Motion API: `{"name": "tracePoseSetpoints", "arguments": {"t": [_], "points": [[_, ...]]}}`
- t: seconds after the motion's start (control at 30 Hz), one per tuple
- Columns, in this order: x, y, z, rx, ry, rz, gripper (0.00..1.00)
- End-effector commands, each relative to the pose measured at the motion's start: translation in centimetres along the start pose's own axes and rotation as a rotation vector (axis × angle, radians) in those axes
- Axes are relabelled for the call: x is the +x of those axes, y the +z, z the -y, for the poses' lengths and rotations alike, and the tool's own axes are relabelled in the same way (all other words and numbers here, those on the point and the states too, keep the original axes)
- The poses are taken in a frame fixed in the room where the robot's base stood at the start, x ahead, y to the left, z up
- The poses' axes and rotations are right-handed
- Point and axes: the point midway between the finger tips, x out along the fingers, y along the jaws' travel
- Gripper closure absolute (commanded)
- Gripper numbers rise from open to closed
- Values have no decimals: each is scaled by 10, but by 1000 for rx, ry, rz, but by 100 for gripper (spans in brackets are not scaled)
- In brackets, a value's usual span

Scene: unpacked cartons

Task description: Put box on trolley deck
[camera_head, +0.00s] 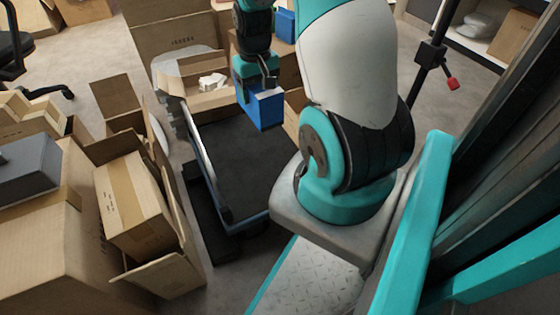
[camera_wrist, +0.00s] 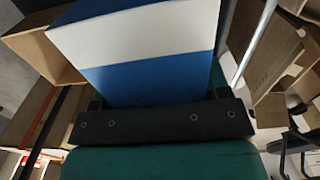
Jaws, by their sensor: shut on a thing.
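A blue box with a white band is held in my gripper; the box (camera_head: 262,108) shows in the head view above the far end of the trolley. In the wrist view the box (camera_wrist: 150,55) fills the upper middle, between the jaws. My gripper (camera_head: 266,84) is shut on the box's upper part. The trolley deck (camera_head: 240,165) is a dark, bare, flat surface with a raised rim, lying below the box. The box appears to be held above the deck, with its lower edge not clearly touching it. My arm hides the deck's right side.
Open cartons (camera_head: 135,205) crowd the trolley's left side. An open carton (camera_head: 205,95) with white packing stands beyond the far end. Another blue box (camera_head: 285,24) is behind my gripper. A black stand (camera_head: 430,55) rises at the right. The deck's visible middle is clear.

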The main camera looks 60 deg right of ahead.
Motion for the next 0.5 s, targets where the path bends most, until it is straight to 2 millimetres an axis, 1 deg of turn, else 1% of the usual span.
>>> {"name": "tracePoseSetpoints", "arguments": {"t": [0.03, 0.1, 0.2, 0.27, 0.37, 0.47, 0.5], "points": [[23, 0, -6, 14, 0, -4, 70], [32, 2, -10, 26, 0, -4, 70], [40, 4, -16, 39, 0, -3, 70], [42, 4, -17, 43, 0, -3, 70], [52, 5, -19, 47, 0, -1, 70], [73, 5, -19, 47, 0, 1, 70], [85, 5, -19, 47, 0, 2, 70]]}}
